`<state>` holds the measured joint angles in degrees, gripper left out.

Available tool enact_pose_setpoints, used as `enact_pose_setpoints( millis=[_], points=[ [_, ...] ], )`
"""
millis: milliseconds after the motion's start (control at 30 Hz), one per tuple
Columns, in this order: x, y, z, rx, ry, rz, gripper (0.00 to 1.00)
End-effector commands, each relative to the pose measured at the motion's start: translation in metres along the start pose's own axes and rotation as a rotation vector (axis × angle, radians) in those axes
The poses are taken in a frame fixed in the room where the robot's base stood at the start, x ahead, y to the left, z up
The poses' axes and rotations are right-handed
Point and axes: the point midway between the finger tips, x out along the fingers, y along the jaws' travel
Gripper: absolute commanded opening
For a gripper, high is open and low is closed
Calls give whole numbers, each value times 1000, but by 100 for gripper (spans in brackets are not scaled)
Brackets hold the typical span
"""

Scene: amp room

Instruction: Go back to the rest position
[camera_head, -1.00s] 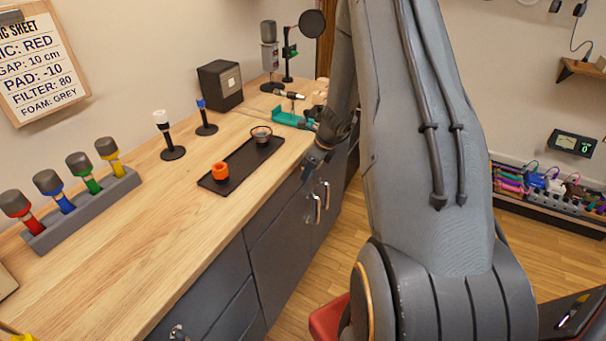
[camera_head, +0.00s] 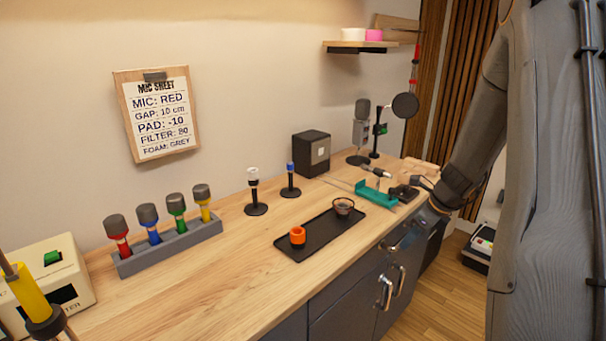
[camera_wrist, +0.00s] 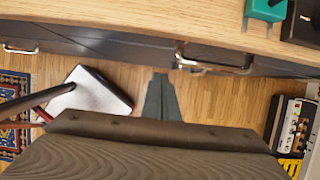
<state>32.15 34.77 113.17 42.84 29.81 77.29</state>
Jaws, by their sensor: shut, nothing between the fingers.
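In the wrist view my gripper (camera_wrist: 161,84) shows as two grey fingers pressed together over the wooden floor, with nothing between them. It is in front of the dark cabinet front, near a metal handle (camera_wrist: 213,66), with a gap that I cannot judge. In the head view my arm comes down on the right side and ends near the counter's front edge. The fingertips are hard to make out there.
The wooden counter (camera_head: 190,286) holds a black tray (camera_head: 325,238) with an orange ring (camera_head: 297,235) and a small bowl (camera_head: 343,206). A rack (camera_head: 170,247) of coloured microphones and a teal holder (camera_head: 376,193) stand on it. Cabinet handles (camera_head: 386,292) stick out in front.

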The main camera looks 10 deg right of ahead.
Motion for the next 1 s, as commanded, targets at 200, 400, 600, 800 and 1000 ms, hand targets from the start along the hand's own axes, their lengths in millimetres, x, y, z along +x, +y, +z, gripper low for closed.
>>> enact_pose_setpoints(
  millis=[200, 400, 600, 800, 1000],
  points=[
    [-14, 61, 23, -426, 56, 38, 0],
    [-44, 171, 35, -1276, 137, 134, 0],
    [-70, 255, 20, -2060, 180, 243, 0],
    [-82, 292, 5, -2484, 192, 311, 0],
    [-83, 297, 2, -2558, 194, 326, 0]
  ],
)
